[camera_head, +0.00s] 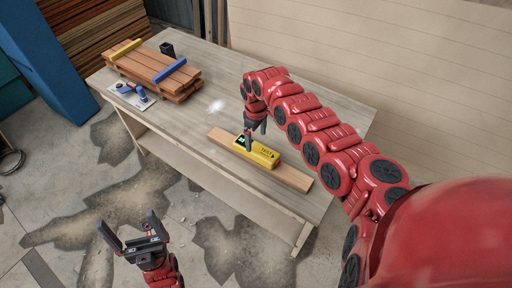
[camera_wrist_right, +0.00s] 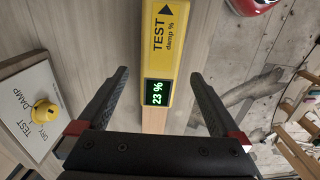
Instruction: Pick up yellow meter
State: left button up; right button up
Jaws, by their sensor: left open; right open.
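The yellow meter (camera_head: 262,156) lies on a wooden board (camera_head: 293,178) near the front edge of the workbench. In the right wrist view the meter (camera_wrist_right: 158,35) reads "TEST damp %" with a green "23 %" on its dark screen. My right gripper (camera_head: 256,130) is open at the screen end of the meter. In the wrist view its fingers (camera_wrist_right: 160,76) are spread on either side of the meter's line, with nothing held; contact cannot be told. My left gripper (camera_head: 130,234) is open and empty, low in front of the bench.
The workbench (camera_head: 215,80) carries stacked planks (camera_head: 150,72) with a yellow bar (camera_head: 124,49) and a blue bar (camera_head: 170,69). A dark cup (camera_head: 167,49) stands behind them. A blue tool (camera_head: 133,91) lies on a white card. The wrist view shows a yellow knob (camera_wrist_right: 45,111) on a labelled panel.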

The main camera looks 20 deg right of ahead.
aim_at(256, 148)
jog(key=shift+f, duration=0.95)
jog(key=shift+f+p, duration=0.4)
jog(key=shift+f, duration=0.05)
notch_tip(256, 148, down, 4)
jog(key=shift+a+r, duration=0.1)
jog(key=shift+r, duration=0.15)
jog(key=shift+f, duration=0.55)
grip_shut()
